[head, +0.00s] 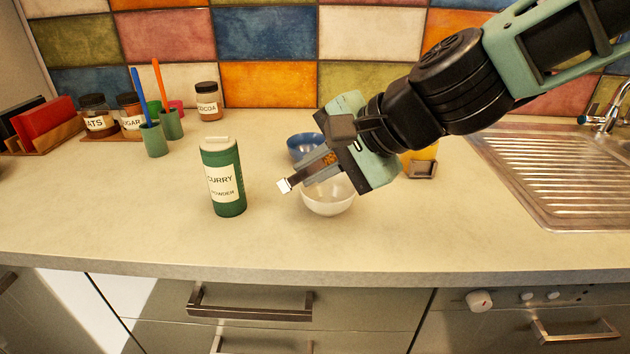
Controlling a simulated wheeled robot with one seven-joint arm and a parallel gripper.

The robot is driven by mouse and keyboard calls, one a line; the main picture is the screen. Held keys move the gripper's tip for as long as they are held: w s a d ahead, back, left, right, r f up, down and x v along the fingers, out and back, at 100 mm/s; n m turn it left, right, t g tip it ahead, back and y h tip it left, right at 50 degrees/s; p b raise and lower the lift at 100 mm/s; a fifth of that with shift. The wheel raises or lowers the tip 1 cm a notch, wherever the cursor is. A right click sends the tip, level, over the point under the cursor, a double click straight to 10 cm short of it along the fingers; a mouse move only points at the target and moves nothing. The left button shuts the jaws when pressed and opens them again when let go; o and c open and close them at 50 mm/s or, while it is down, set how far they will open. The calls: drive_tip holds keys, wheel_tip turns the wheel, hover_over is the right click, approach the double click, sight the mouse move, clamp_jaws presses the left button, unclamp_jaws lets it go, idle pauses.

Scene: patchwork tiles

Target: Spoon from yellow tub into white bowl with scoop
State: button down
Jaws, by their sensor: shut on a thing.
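My gripper (302,178) reaches in from the upper right, tilted down to the left, with its fingers above the white bowl (329,202). It is shut on the scoop, which is mostly hidden by the fingers and palm. The white bowl stands upright on the counter; its inside is partly covered by my gripper. The yellow tub (430,153) stands to the right, behind my gripper, which hides its left part. A small dark square-edged piece (422,169) shows in front of the tub; I cannot tell whether it belongs to the scoop.
A green curry powder container (226,180) stands left of the white bowl. A blue bowl (301,149) is behind it. Jars, including cocoa (208,102), and cups with utensils (155,141) are at the back left. A sink (565,170) is at the right. The front counter is clear.

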drive_tip(key=shift+d+f+t+y+b, duration=0.2)
drive_tip(key=shift+t+y+b, duration=0.1)
drive_tip(key=shift+b, duration=0.5)
drive_tip(key=shift+a+f+b, duration=0.1)
drive_tip(key=shift+f+b, duration=0.05)
drive_tip(key=shift+b, duration=0.85)
drive_tip(key=shift+s+t+y+b, duration=0.1)
drive_tip(key=shift+t+y+b, duration=0.2)
drive_tip(key=shift+y+b, duration=0.5)
drive_tip(key=t+y+b, duration=0.1)
drive_tip(key=b, duration=0.4)
drive_tip(key=shift+m, duration=0.3)
drive_tip(key=t+y+b, duration=0.1)
drive_tip(key=b, duration=0.3)
drive_tip(key=y+b, duration=0.1)
drive_tip(key=b, duration=0.3)
drive_tip(key=shift+s+d+f+m+t, duration=0.2)
drive_tip(key=shift+d+m+t, duration=0.1)
drive_tip(key=shift+t, duration=0.1)
drive_tip(key=shift+r+y+b, duration=0.2)
drive_tip(key=shift+y+b, duration=0.2)
drive_tip(key=shift+b, duration=0.8)
